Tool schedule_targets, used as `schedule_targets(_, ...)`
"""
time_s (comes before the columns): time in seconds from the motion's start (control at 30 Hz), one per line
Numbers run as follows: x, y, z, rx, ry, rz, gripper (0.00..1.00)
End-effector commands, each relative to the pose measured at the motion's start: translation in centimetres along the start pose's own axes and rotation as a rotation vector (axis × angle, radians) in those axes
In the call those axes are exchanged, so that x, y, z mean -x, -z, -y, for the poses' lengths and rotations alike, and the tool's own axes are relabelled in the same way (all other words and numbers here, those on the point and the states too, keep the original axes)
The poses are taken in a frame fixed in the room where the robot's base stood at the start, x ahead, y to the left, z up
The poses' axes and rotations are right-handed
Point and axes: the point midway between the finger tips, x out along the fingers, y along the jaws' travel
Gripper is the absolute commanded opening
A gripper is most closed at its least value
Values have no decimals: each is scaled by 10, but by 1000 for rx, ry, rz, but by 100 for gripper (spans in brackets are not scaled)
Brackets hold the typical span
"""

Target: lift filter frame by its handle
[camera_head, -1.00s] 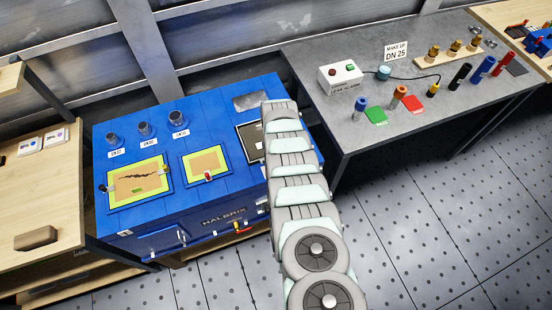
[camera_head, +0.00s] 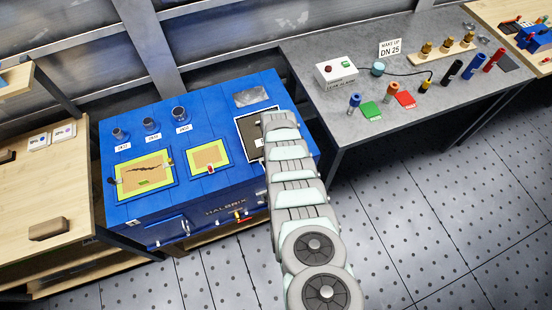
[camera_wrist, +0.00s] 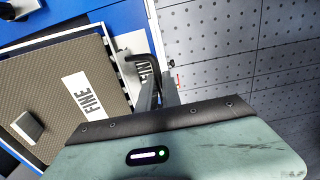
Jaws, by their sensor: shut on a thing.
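The filter frame (camera_wrist: 95,70) is a dark mesh panel with a pale edge and a white "FINE" label, in the left half of the wrist view. In the head view the frame (camera_head: 250,127) shows at the right end of the blue machine, partly hidden by my arm. Its black handle (camera_wrist: 136,62) stands at the frame's right edge in the wrist view. My gripper (camera_wrist: 152,82) is shut on the handle; the contact is partly hidden by the gripper body. The frame appears raised a little from the blue machine (camera_head: 215,190); the gap beneath is hidden.
Two yellow-edged panels (camera_head: 145,176) and several dark knobs are on the machine's top. A grey bench (camera_head: 345,130) with a leak alarm box (camera_head: 336,72) and coloured fittings stands to the right. A wooden bench (camera_head: 55,195) stands left. The right foreground floor is clear.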

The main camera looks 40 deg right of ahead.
Motion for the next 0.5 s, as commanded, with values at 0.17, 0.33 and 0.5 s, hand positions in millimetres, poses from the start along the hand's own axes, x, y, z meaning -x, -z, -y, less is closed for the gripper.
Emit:
schedule_targets(0.17, -1, 0, 1, -1, 2, -1, 0)
schedule_targets(0.33, -1, 0, 1, -1, 2, 0, 17)
schedule_targets(0.5, -2, 0, 1, -1, 3, 0, 31)
